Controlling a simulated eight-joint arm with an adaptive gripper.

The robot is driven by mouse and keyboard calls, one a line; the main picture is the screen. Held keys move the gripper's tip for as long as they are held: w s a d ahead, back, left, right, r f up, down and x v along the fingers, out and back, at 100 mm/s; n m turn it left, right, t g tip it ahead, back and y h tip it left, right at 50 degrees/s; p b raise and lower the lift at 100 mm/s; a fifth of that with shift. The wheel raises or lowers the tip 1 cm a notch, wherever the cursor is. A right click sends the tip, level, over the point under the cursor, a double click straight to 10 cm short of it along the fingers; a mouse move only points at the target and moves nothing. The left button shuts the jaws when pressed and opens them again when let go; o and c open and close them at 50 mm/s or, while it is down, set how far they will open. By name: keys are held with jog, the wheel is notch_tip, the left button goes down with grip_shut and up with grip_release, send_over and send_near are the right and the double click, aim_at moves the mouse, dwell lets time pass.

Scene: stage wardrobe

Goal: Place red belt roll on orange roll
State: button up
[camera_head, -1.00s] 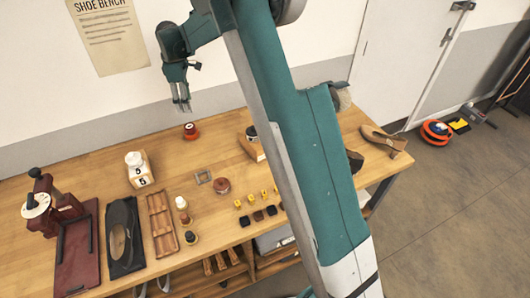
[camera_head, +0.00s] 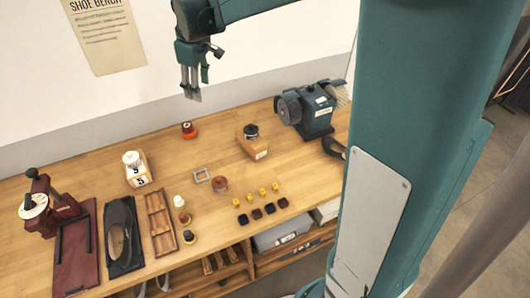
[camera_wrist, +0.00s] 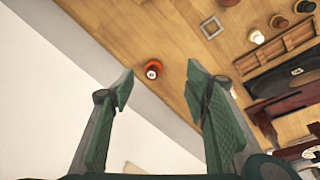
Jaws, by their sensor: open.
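The pair looks upright.
A brown-red roll (camera_head: 221,184) lies beside a square buckle (camera_head: 202,175). Bench around the pair is clear.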

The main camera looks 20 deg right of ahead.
jog(key=s+d+r+m+t, duration=0.1)
jog(key=s+d+r+m, duration=0.2)
jog(key=s, duration=0.8)
jog(key=s+d+f+m+t, duration=0.1)
jog(key=s+d+f+m, duration=0.1)
jog(key=s, duration=1.1)
jog(key=s+d+f+m+t, duration=0.2)
jog(key=s+m, duration=0.2)
jog(key=s, duration=0.9)
jog(key=shift+s+d+t, duration=0.3)
jog(key=shift+d, duration=0.1)
